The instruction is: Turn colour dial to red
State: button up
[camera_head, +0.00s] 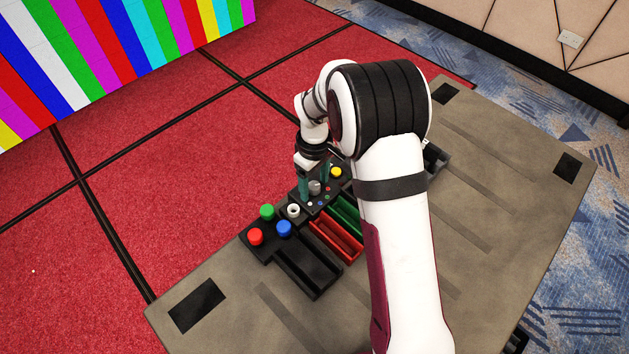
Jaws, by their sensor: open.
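The colour dial (315,187) is a small grey knob on a black panel, with small coloured dots, one of them red, in front of it. My gripper (315,181) is open and points down over the panel, with a dark green finger on either side of the dial. I cannot tell whether the fingers touch the knob. The picture is too small to show which colour the dial points to.
Red (255,237), green (267,211) and blue (284,228) buttons, a white ring-shaped part (293,210) and a yellow button (336,172) stand near the dial. A red tray (335,238) and a black tray (308,270) lie in front. A striped video wall (110,50) stands behind.

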aim_at(315, 186)
notch_tip(315, 186, up, 16)
dwell(0.3)
jog(key=shift+f, duration=0.1)
jog(key=s+d+r+m+y, duration=0.1)
jog(key=s+d+r+m, duration=0.3)
jog(key=s, duration=0.6)
jog(key=s+d+m, duration=0.2)
jog(key=s+m, duration=0.4)
jog(key=s, duration=0.3)
jog(key=s+d+f+m, duration=0.1)
jog(key=s+f+m, duration=0.2)
jog(key=s, duration=0.7)
jog(key=shift+s+f+m+y, duration=0.15)
jog(key=shift+s+m+y, duration=0.2)
jog(key=shift+m, duration=0.85)
jog(key=shift+w, duration=0.15)
